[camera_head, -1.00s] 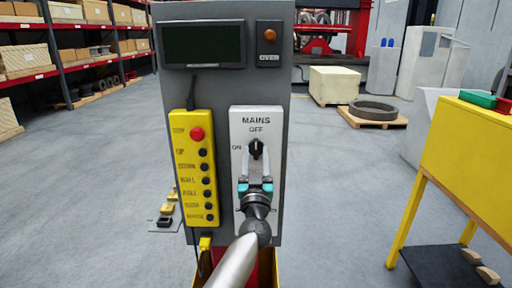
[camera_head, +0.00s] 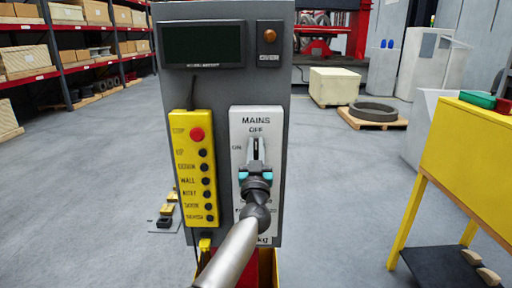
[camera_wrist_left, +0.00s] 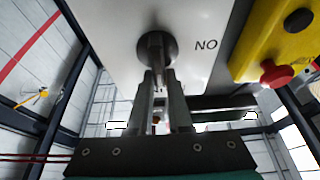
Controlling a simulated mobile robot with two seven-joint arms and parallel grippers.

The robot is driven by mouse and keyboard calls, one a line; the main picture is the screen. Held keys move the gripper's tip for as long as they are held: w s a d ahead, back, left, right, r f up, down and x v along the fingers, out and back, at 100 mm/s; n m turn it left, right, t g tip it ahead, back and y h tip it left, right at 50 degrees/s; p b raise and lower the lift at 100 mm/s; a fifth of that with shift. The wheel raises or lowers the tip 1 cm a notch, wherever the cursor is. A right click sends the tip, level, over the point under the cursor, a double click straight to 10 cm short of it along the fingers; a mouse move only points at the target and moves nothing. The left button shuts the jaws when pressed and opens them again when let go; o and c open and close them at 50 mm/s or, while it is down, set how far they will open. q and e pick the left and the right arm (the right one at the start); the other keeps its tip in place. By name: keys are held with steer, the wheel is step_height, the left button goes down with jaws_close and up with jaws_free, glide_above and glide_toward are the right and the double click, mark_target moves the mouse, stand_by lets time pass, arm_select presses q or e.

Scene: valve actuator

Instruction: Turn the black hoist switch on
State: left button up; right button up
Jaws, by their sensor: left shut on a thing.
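The black hoist switch (camera_wrist_left: 156,46) is a round knob on the white MAINS plate (camera_head: 238,122), which carries OFF above it and ON to its left in the head view. My left gripper (camera_head: 257,152) reaches up to it from below and covers most of it there. In the left wrist view my left gripper (camera_wrist_left: 158,74) has its two fingers close together on the knob's narrow grip. The wrist view is turned, so the ON lettering (camera_wrist_left: 206,45) appears at the right of the knob. My right gripper is in neither view.
A yellow button box (camera_head: 194,165) with a red stop button (camera_head: 197,134) hangs left of the MAINS plate on the grey panel (camera_head: 221,95). A dark display (camera_head: 203,44) and an orange lamp (camera_head: 269,35) are above. A yellow table (camera_head: 465,150) stands at right.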

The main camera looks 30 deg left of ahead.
arm_select(q)
jaws_close()
